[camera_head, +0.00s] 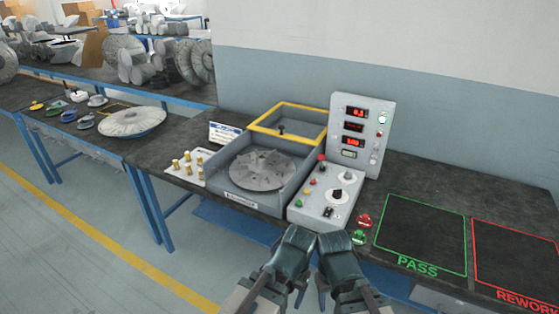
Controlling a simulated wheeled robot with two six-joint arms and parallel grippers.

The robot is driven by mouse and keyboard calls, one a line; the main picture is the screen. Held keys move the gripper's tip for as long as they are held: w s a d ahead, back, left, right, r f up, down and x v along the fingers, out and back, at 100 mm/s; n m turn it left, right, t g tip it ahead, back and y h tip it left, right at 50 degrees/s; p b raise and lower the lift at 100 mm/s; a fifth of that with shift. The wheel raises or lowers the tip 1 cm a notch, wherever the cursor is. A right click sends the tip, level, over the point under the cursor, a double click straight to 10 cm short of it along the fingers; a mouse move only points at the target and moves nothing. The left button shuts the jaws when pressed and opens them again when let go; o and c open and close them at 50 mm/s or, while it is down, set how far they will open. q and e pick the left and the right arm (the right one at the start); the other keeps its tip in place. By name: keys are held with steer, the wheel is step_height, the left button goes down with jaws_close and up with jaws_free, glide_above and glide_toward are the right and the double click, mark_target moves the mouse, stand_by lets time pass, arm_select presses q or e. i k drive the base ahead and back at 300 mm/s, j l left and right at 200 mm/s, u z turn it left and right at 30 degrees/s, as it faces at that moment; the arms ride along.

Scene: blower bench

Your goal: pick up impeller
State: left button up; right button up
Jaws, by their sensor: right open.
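A grey bladed impeller (262,169) lies flat in the open grey bay of the test machine (215,178) on the bench. Another round, pale grey finned disc (132,122) lies on the left bench; I cannot tell whether it is also an impeller. My right gripper (318,238) is at the bottom centre, in front of the machine's control box. It is open, its dark fingertips close together, and nothing shows between them. It is apart from the impeller, nearer to me and to its right. My left gripper is not in view.
A yellow-framed lid (288,122) stands open behind the bay. A control box (328,193) and display panel (362,135) stand right of it. Brass pegs (188,163) stand on its left. The green PASS square (420,235) and red REWORK square (515,262) are empty.

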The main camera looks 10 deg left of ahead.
mark_target(250, 172)
steer(key=i+j+z, duration=0.1)
steer(key=j, duration=0.35)
steer(key=i+j+z, duration=0.15)
steer(key=j, duration=0.35)
steer(key=i+j+z, duration=0.1)
steer(key=j, duration=0.35)
steer(key=i+j+z, duration=0.15)
steer(key=j, duration=0.35)
